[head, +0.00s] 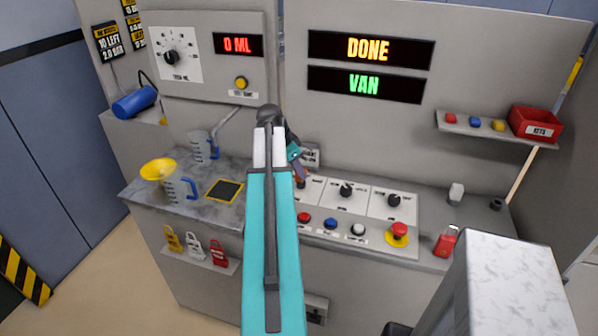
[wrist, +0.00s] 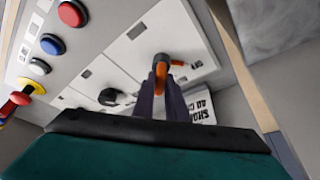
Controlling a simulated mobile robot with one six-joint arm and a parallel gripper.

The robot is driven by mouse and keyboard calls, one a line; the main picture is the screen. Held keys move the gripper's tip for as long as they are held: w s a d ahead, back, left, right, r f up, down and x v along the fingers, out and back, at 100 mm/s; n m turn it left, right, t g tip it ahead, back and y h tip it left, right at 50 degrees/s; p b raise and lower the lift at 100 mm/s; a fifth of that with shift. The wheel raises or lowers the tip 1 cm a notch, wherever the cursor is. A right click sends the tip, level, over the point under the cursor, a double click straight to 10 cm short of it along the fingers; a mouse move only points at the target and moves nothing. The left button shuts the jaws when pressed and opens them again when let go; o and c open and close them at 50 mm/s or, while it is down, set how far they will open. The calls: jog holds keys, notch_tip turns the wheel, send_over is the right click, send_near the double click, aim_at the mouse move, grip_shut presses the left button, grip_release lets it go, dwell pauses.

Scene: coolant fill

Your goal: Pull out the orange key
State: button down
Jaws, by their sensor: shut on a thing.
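The orange key (wrist: 163,61) is at the white control panel in the wrist view, at the tips of my gripper (wrist: 162,78). My gripper's two dark purple fingers are closed on it, and they hide part of the key. In the head view my gripper (head: 301,174) reaches down to the left end of the panel, and my own arm covers much of that spot. A little orange of the key shows there below the fingertips. I cannot tell whether the key is still seated in its slot.
The panel has black knobs (head: 346,190) and a row of buttons (head: 331,224). A red lock (head: 446,241) is at the right. A yellow funnel (head: 158,169) and jugs stand on the left counter. A red KEYS box (head: 536,123) sits on a shelf. Displays read DONE and VAN.

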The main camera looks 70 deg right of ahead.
jog(key=shift+r, duration=0.15)
jog(key=shift+r+p, duration=1.35)
jog(key=shift+r, duration=0.95)
jog(key=shift+w+a, duration=0.1)
